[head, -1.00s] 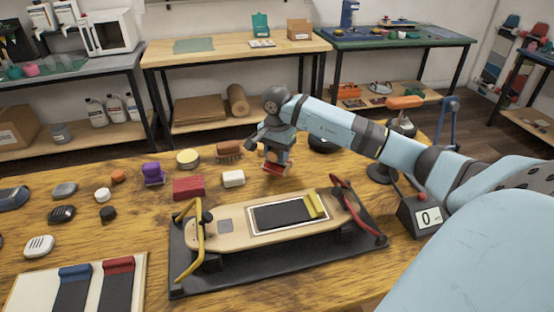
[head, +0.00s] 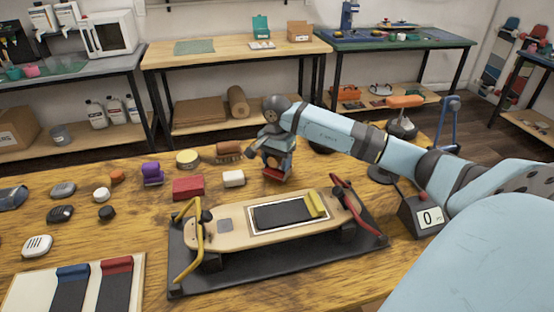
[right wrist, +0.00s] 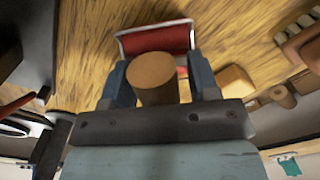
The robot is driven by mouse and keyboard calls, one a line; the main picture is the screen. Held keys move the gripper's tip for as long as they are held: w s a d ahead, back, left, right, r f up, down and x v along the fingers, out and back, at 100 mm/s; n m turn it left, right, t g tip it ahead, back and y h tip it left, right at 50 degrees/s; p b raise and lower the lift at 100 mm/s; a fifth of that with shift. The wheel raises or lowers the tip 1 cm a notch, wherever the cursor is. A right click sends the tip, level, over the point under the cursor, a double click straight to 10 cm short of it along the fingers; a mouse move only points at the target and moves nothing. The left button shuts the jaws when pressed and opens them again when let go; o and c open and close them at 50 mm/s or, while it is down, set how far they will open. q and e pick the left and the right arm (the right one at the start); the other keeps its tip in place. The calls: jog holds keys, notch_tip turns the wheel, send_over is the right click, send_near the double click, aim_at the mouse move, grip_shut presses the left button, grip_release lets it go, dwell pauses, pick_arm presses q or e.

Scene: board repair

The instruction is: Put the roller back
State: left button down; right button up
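The roller (right wrist: 157,40) has a red cylinder in a pale metal frame and a brown round handle. In the right wrist view its handle end (right wrist: 153,72) stands between the two blue-grey fingers. My right gripper (head: 276,158) is closed around the handle, with the red part (head: 277,174) just below the fingers in the head view. The roller is at or a little above the wooden table, behind the skateboard deck (head: 228,235); I cannot tell whether it touches the table. My left gripper is out of view.
The deck sits on a black mat (head: 200,284) between yellow and red clamps. A white block (head: 233,178), a red block (head: 188,187) and a brown brush (head: 229,151) lie left of the gripper. Bare table lies in front of the mat.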

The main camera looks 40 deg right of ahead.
jog(key=shift+s+f, duration=0.1)
jog(key=shift+f, duration=0.2)
notch_tip(320, 180, up, 14)
jog(key=p, duration=0.3)
jog(key=shift+d+f, duration=0.1)
jog(key=shift+f, duration=0.15)
